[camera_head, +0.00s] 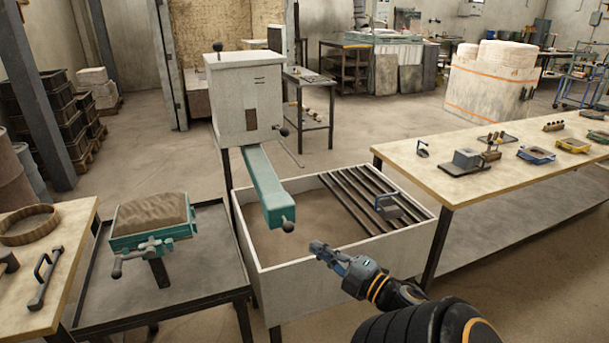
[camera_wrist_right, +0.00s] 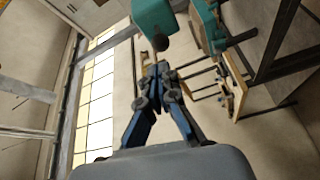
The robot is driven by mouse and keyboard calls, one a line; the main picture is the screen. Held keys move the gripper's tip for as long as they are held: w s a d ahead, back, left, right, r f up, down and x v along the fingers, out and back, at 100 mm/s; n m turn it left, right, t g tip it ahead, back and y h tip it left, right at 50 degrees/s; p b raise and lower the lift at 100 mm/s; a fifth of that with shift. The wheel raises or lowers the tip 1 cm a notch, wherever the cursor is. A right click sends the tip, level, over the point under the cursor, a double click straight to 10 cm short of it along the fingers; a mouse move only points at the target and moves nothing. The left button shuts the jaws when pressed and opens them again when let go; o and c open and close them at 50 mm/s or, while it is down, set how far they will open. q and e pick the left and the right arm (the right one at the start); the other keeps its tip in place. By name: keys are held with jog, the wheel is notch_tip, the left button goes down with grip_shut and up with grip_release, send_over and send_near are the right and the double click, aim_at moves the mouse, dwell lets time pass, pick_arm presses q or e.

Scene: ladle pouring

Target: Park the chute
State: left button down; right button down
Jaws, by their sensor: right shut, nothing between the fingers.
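The chute (camera_head: 265,187) is a long teal trough that slopes down from the pale box-shaped furnace (camera_head: 246,99) over the open bin (camera_head: 290,285). A dark ball knob (camera_head: 288,226) sits at its lower end. My right gripper (camera_head: 318,247) is shut and empty, over the bin, a little right of and below the knob, and apart from it. In the right wrist view the closed fingers (camera_wrist_right: 158,72) point toward a teal end with a dark knob (camera_wrist_right: 160,42), close beyond the fingertips. My left gripper shows in neither view.
A grate of dark bars (camera_head: 350,200) covers the bin's right part, with a ladle-like grey tool (camera_head: 389,206) on it. A teal sand-filled mold (camera_head: 150,218) stands on the dark cart at left. A wooden table (camera_head: 450,178) with small parts stands at right.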

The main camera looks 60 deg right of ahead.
jog(key=s+a, duration=0.2)
jog(key=s, duration=0.1)
jog(key=shift+r+y, duration=0.1)
jog(key=shift+y, duration=0.2)
jog(key=shift+a, duration=0.15)
